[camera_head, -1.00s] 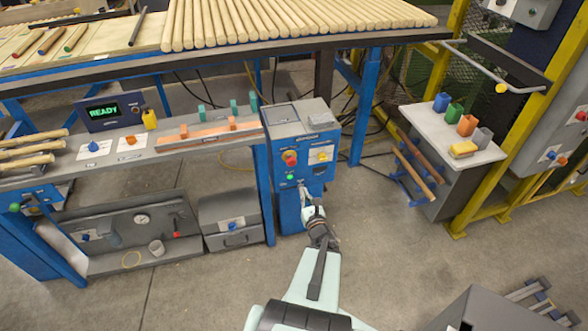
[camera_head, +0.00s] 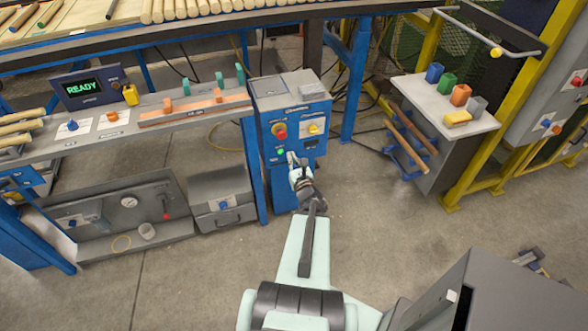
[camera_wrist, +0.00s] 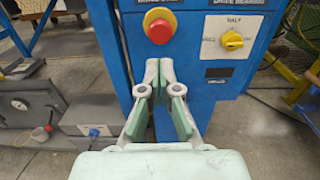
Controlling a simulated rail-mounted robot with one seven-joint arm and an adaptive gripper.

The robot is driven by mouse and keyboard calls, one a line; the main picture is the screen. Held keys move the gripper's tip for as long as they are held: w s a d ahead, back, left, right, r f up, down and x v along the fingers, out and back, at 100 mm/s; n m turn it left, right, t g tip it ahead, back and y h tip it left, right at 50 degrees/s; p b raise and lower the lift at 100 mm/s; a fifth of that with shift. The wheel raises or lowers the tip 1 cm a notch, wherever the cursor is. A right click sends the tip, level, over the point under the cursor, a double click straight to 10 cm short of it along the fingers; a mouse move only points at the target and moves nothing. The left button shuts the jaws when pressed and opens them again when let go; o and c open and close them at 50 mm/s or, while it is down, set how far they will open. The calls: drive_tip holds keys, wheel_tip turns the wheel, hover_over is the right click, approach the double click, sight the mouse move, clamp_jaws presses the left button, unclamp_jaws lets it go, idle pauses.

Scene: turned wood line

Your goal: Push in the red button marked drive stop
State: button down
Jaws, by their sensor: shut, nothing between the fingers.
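The red button (camera_head: 279,130) is a round cap on a yellow collar, on the front of a blue control box (camera_head: 268,165). In the wrist view the red button (camera_wrist: 160,27) is near the top, with its label partly cut off by the frame edge. My gripper (camera_head: 293,158) is just below the button in the head view. In the wrist view my gripper (camera_wrist: 159,68) has its fingertips together and empty, below the red button and apart from it in the picture. The exact gap to the panel cannot be told.
A yellow selector knob (camera_wrist: 232,40) is right of the red button, with a dark plate (camera_wrist: 218,73) under it. A lit green button (camera_head: 281,152) is close left of my gripper. A grey case (camera_head: 221,200) stands at left; the floor (camera_head: 180,270) in front is open.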

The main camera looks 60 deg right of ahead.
sight(282, 136)
drive_tip(key=b+x, duration=0.2)
drive_tip(key=x, duration=0.7)
drive_tip(key=shift+w+d+b, duration=0.1)
drive_tip(key=shift+w+b, duration=0.05)
drive_tip(key=shift+b, duration=0.15)
drive_tip(key=w+d+b, duration=0.1)
drive_tip(key=b, duration=0.1)
drive_tip(key=shift+w+f+b, duration=0.1)
drive_tip(key=shift+f+b, duration=0.1)
drive_tip(key=shift+b, duration=0.15)
drive_tip(key=shift+w+d, duration=0.15)
drive_tip(key=shift+d, duration=0.05)
drive_tip(key=shift+r, duration=0.25)
